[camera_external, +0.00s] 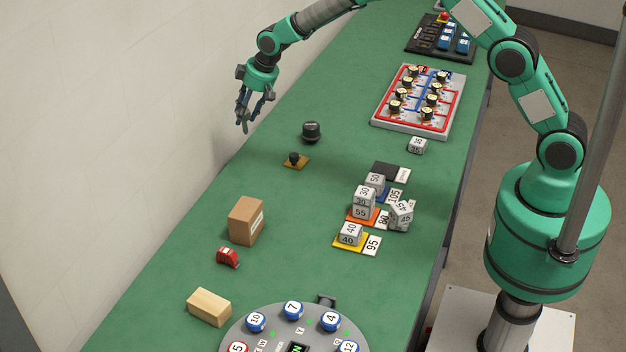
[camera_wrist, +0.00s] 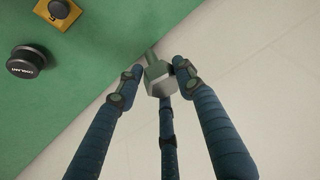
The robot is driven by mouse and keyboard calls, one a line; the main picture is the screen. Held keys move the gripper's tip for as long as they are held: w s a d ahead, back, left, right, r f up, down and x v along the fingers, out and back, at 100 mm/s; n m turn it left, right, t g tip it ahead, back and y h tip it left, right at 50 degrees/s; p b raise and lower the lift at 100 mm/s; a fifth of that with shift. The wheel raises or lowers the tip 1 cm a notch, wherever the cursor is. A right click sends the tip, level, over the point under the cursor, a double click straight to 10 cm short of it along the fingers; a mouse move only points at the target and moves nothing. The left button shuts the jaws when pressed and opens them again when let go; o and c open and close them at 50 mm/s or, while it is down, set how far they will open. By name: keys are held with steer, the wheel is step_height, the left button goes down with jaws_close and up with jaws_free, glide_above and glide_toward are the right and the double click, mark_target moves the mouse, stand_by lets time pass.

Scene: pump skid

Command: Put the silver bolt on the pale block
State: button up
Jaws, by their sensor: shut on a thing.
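My gripper (camera_external: 247,112) hangs above the far left edge of the green table, fingers pointing down. In the wrist view my gripper (camera_wrist: 153,78) has its three fingers closed around the silver bolt (camera_wrist: 158,82), with the hexagonal head toward the camera and the shank pointing away. The pale block (camera_external: 209,307), a light wooden block, lies on the table at the near left, well away from my gripper. Its top looks bare.
A black knob (camera_external: 311,132) and a yellow plate with a black button (camera_external: 295,161) stand near my gripper. A brown box (camera_external: 246,221) and a red object (camera_external: 228,257) lie between there and the pale block. Numbered cubes (camera_external: 361,210) cluster at the right; a round grey panel (camera_external: 262,325) is in front.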

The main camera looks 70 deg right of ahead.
steer(key=s+a+n+y+b, duration=0.1)
steer(key=s+a+n, duration=0.35)
steer(key=a, duration=1.05)
steer(key=s+a+n+y+b, duration=0.1)
steer(key=s+a, duration=0.7)
steer(key=a, duration=0.6)
steer(key=s+a+n+g+y+b, duration=0.2)
steer(key=s+a+n, duration=0.3)
steer(key=s+a, duration=1.3)
steer(key=shift+s+d+x, duration=0.1)
steer(key=shift+d+x, duration=0.05)
steer(key=shift+x, duration=1.15)
steer(key=shift+s+d+x, duration=0.15)
steer(key=shift+x, duration=1.2)
steer(key=shift+w+f, duration=0.15)
steer(key=w+a+f, duration=0.1)
steer(key=w+a, duration=0.8)
steer(key=w, duration=0.4)
steer(key=shift+f+b, duration=0.25)
steer(key=shift+b, duration=0.15)
